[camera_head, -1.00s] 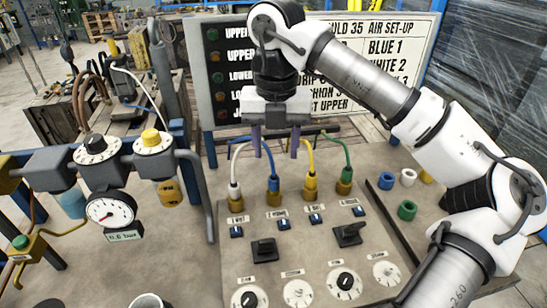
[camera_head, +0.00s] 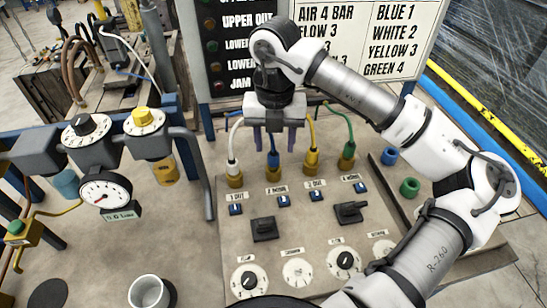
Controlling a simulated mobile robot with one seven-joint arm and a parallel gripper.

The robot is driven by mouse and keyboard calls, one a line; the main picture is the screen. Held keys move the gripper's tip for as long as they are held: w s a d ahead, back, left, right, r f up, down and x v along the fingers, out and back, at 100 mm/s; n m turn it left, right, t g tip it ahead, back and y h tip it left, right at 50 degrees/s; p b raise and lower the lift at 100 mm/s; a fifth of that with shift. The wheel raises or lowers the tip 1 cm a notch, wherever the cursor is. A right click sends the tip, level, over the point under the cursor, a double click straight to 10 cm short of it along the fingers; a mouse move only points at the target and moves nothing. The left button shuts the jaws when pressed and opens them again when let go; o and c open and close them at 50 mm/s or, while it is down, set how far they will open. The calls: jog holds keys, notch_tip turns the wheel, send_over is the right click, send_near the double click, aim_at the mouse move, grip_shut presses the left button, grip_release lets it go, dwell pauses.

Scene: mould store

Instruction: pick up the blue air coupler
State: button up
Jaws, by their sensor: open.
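The blue air coupler (camera_head: 273,160) stands upright on a brass fitting (camera_head: 273,181) at the back of the sloping control panel, second from the left in a row. Its blue hose rises behind my gripper. My gripper (camera_head: 274,148) points down, open and empty, with one purple finger on each side of the coupler as seen here. The fingertips are near the coupler's upper part; I cannot tell whether they touch it or are level with it in depth. The hose's upper end is hidden by my gripper.
White (camera_head: 233,168), yellow (camera_head: 312,160) and green (camera_head: 348,152) couplers with hoses stand close by. Loose blue (camera_head: 389,156) and green (camera_head: 410,187) rings lie at right. The lettered board (camera_head: 330,45) is behind. Regulators and a gauge (camera_head: 105,191) are at left, a cup (camera_head: 150,291) in front.

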aim_at(273, 151)
notch_tip(273, 151, down, 5)
jog(key=shift+a+r+p, duration=0.1)
jog(key=shift+a+p, duration=0.05)
jog(key=shift+p, duration=0.7)
grip_shut()
